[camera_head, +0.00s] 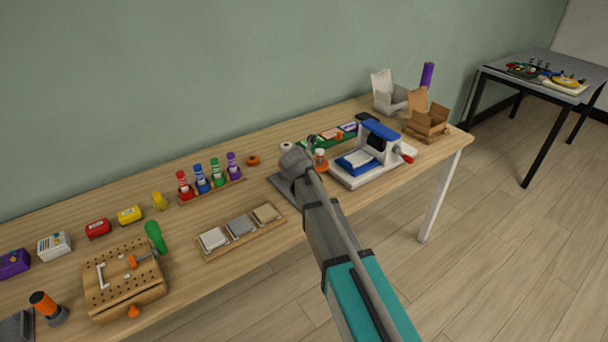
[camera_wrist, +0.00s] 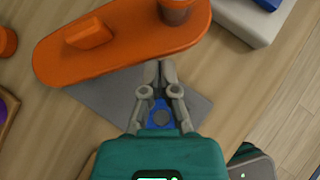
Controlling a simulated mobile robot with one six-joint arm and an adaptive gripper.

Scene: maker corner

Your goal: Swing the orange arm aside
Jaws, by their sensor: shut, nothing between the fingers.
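The orange arm (camera_wrist: 135,35) is a long rounded bar crossing the upper part of the wrist view. A raised orange block sits on its left part and a dark, brownish cylinder stands near its right end. In the head view only a small part of the orange arm (camera_head: 321,169) shows beside my gripper, which hides the rest. My gripper (camera_wrist: 160,66) is shut and empty, with its fingertips right at the arm's near edge. I cannot tell whether they touch it.
A grey mat (camera_wrist: 117,96) lies on the table below the arm. A blue and white machine (camera_head: 368,158) stands to the right. A tray with three flat tiles (camera_head: 241,228) lies to the left, and a rack of coloured bottles (camera_head: 211,190) stands farther back.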

